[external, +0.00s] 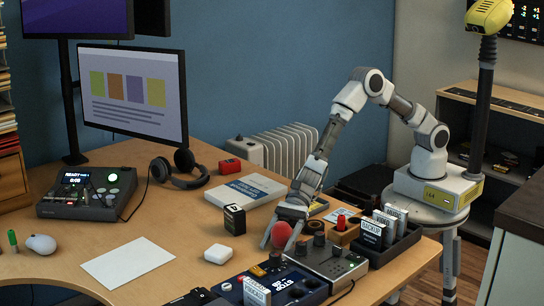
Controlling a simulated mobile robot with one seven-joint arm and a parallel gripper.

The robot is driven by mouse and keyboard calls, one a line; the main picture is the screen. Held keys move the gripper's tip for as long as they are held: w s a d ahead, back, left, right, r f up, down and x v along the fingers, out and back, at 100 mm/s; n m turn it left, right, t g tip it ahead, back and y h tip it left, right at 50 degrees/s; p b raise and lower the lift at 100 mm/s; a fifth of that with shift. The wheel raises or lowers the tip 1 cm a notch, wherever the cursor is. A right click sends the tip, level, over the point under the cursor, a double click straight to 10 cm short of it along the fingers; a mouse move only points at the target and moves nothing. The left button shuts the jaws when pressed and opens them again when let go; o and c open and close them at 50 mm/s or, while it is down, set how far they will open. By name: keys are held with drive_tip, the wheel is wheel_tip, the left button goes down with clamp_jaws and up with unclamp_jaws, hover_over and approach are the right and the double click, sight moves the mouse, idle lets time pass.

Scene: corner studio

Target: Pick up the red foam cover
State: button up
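The red foam cover (281,234) is a small round red ball near the front edge of the desk, beside the dark control boxes. My gripper (278,243) points down at it from above. Its two pale fingers stand apart, one on each side of the cover in this view. A narrow gap shows between the left finger and the cover. Whether the right finger touches the cover is hard to tell. What is under the cover is mostly hidden by the gripper and the boxes.
A grey control box (330,260) with knobs stands just right of the cover. A dark tray (400,246) holds labelled cases. A white rounded case (218,254), a black box (234,219) and a book (246,190) lie nearby. Bare desk lies around the paper sheet (128,262).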

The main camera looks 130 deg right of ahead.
drive_tip(key=c, duration=0.7)
